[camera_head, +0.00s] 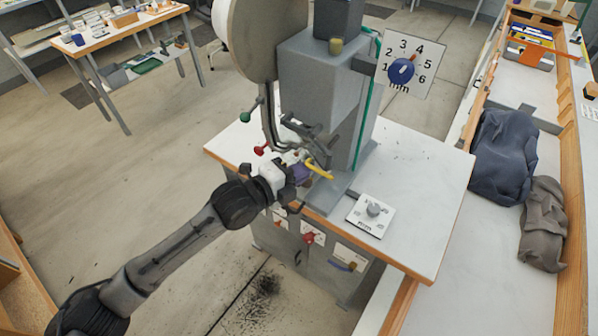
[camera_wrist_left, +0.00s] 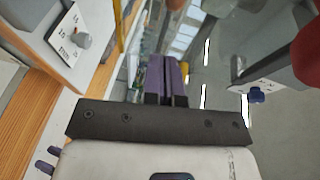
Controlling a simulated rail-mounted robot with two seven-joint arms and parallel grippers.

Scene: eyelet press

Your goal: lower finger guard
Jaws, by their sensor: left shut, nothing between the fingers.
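The eyelet press (camera_head: 318,85) stands on a white-topped bench. A curved yellow bar (camera_head: 319,169), which may be the finger guard, sticks out at the front of the press, right beside my left gripper. A strip of yellow (camera_wrist_left: 125,25) also shows in the left wrist view. My left gripper (camera_head: 303,173) is shut and empty at the press's working area. Its purple fingers (camera_wrist_left: 166,82) are together in the wrist view. I cannot tell whether they touch the yellow bar. The gripper and wrist hide part of the press front. My right gripper is not in view.
Levers with a red knob (camera_head: 260,150) and a green knob (camera_head: 245,117) stand left of the press. A numbered dial (camera_head: 402,70) is at its right. A small knob plate (camera_head: 371,214) lies on the bench top (camera_head: 425,190). Bench space to the right is clear.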

